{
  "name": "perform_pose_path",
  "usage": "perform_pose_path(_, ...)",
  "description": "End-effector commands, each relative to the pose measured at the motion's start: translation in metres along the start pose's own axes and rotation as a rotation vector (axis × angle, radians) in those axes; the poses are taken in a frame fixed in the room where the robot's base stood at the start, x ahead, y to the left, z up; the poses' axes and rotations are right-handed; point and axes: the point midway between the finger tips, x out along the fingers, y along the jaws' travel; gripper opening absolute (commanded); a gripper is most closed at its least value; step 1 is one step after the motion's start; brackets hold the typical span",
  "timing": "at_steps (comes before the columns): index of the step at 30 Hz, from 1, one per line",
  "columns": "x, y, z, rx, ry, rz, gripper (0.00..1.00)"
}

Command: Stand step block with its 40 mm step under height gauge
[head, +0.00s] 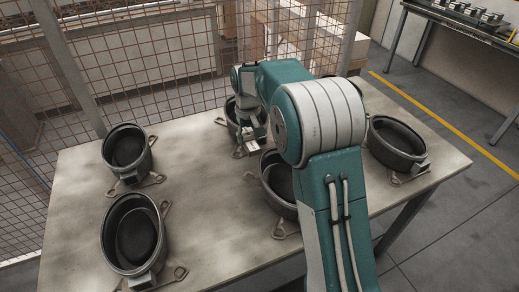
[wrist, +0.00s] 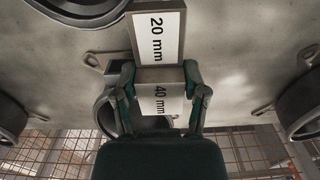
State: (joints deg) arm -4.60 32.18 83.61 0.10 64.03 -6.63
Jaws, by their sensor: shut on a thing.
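The step block (wrist: 157,38) is in the wrist view, with a white label reading 20 mm on one part and a 40 mm label on the part between my fingers. My gripper (wrist: 160,77) is shut on the block at its 40 mm part, one finger on each side. In the head view my gripper (head: 247,147) is over the middle of the table, among the dark pots and partly behind my arm. The block is small and hard to make out there. Whether it touches the table I cannot tell. I cannot make out a height gauge in either view.
Several dark round housings with metal lugs stand on the table (head: 190,165): two at the left (head: 128,150) (head: 135,235), others around my arm and at the right (head: 392,145). The table is bare between the left pair and my arm. A wire mesh fence (head: 140,60) stands behind.

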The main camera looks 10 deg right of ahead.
Motion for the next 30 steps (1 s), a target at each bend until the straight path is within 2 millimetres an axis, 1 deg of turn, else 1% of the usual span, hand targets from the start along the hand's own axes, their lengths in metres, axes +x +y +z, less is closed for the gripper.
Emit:
perform_pose_path(2,0.005,-0.001,0.0,-0.001,-0.001,0.001,0.0)
perform_pose_path(9,0.047,-0.001,0.0,-0.001,-0.001,0.0,0.0)
perform_pose_path(12,0.058,-0.001,-0.001,-0.001,0.0,0.001,0.0)
perform_pose_path(17,0.068,0.0,-0.001,-0.001,0.001,0.0,0.0)
perform_pose_path(24,0.098,-0.001,-0.001,-0.001,0.0,0.001,0.0)
perform_pose_path(30,0.099,-0.001,-0.001,-0.001,0.002,0.001,0.0)
